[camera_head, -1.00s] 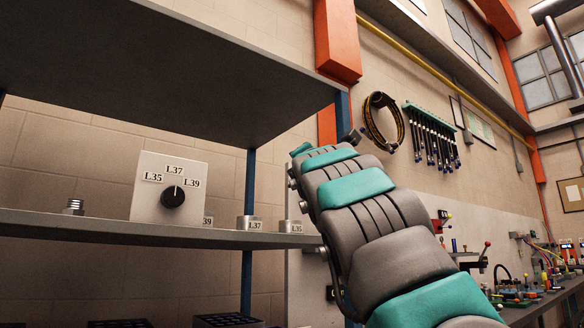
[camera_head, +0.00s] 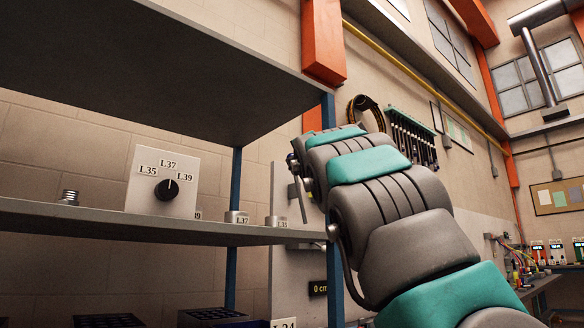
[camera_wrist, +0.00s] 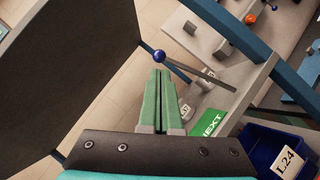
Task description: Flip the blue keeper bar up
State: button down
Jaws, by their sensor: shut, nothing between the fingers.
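In the wrist view, my gripper (camera_wrist: 158,76) has green fingers that are shut together with nothing between them. A thin grey bar with a blue ball on its end (camera_wrist: 159,56) lies just beyond the fingertips and slants down to the right; it may be the keeper bar. The ball appears just past the tips, and I cannot tell whether they touch.
A dark panel (camera_wrist: 70,70) fills the left. In the head view, a grey shelf (camera_head: 120,222) carries a dial box (camera_head: 162,180) and small metal fittings.

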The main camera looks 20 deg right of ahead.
jog(key=b+v, duration=0.2)
jog(key=v, duration=0.5)
jog(key=shift+s+b, duration=0.25)
jog(key=shift+b, duration=0.1)
